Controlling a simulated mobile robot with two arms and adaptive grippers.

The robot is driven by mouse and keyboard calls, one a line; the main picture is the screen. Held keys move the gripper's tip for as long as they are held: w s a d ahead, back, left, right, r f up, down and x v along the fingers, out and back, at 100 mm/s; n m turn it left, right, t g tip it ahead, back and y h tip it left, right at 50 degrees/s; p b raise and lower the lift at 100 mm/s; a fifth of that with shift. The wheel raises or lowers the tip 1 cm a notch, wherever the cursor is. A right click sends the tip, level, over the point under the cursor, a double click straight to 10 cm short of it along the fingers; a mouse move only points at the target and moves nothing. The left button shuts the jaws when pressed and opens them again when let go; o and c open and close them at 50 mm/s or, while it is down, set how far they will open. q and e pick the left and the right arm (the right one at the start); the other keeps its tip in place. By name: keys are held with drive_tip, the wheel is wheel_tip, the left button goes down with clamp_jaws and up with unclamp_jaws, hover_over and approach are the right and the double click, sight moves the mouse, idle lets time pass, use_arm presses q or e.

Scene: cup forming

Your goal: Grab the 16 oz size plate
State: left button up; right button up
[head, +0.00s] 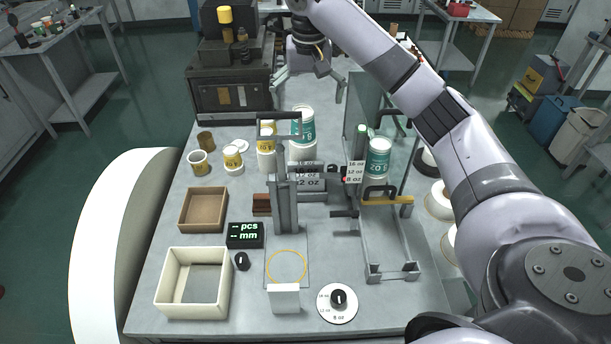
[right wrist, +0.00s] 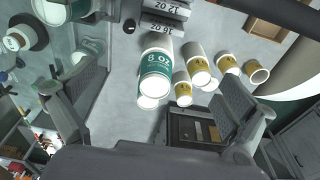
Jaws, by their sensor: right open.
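The 16 oz size plate (right wrist: 160,30) is a grey block with a label that appears upside down in the right wrist view. It lies beside the 12 oz plate (right wrist: 168,10). In the head view the 12 oz plate (head: 309,184) is in front, mid-table, and the 16 oz plate (head: 307,171) is partly hidden behind it. My right gripper (head: 309,85) is open and empty above the back of the table, beyond the plates and cups. Its spread fingers (right wrist: 160,78) also show in the right wrist view. My left gripper is not in view.
A metal post (head: 286,205) and frame (head: 390,268) rise near the plates. A black machine (head: 230,98) stands back left. Trays (head: 192,283) sit front left.

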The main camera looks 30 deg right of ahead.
wheel_tip(320, 180, down, 3)
drive_tip(key=b, duration=0.3)
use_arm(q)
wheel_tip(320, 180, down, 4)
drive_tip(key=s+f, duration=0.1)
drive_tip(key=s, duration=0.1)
use_arm(e)
drive_tip(key=p, duration=0.3)
hover_over(306, 163)
drive_tip(key=s, duration=0.1)
wheel_tip(306, 163, down, 13)
drive_tip(key=shift+a+r, duration=0.1)
drive_tip(key=shift+a, duration=0.05)
drive_tip(key=shift+f+p, duration=0.4)
drive_tip(key=shift+f, duration=0.05)
drive_tip(key=f+p, duration=0.1)
drive_tip(key=w+f, duration=0.1)
drive_tip(key=f, duration=0.1)
drive_tip(key=shift+f+p, duration=0.3)
drive_tip(key=shift+p, duration=0.05)
drive_tip(key=shift+f, duration=0.45)
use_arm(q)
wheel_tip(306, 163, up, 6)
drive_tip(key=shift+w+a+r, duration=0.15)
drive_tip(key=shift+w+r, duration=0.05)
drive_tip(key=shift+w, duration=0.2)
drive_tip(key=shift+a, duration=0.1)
use_arm(e)
drive_tip(key=c, duration=1.2)
